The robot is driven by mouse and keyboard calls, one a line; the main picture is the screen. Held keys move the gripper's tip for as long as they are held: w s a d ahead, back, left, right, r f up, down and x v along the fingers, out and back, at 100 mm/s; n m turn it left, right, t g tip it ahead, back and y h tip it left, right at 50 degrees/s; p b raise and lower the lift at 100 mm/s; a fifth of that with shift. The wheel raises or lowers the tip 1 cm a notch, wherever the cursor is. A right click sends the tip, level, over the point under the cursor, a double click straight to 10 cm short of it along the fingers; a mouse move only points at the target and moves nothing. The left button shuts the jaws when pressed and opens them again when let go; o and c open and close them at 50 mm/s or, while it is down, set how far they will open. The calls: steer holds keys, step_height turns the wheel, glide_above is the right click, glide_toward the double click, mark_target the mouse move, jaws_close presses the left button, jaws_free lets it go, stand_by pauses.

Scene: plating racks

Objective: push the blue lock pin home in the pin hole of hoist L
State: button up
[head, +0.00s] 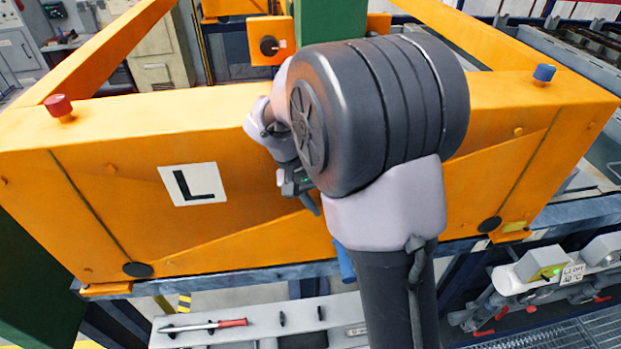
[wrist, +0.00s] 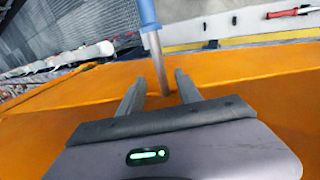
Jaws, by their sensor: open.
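Hoist L (head: 110,150) is a large orange beam with a white "L" plate (head: 193,184). The blue lock pin (wrist: 148,14) has a blue handle and a bare metal shaft. Its shaft runs down to the orange face in the wrist view, and the pin hole cannot be made out. In the head view a blue handle (head: 345,262) shows at the beam's lower edge, partly hidden by my arm. My gripper (wrist: 159,76) is open, with the shaft in line with the gap between its fingertips. I cannot tell whether it touches the pin. My gripper (head: 312,206) is close to the beam's front.
A red knob (head: 59,106) and a blue knob (head: 544,73) stand on the beam's top. A pale shelf (head: 275,312) below holds a red-handled tool (head: 215,326). Grey equipment (head: 545,262) sits at lower right. My arm covers the middle of the beam.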

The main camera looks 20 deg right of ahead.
steer(key=p+v, duration=0.1)
steer(key=v, duration=1.3)
steer(key=shift+a+r, duration=0.25)
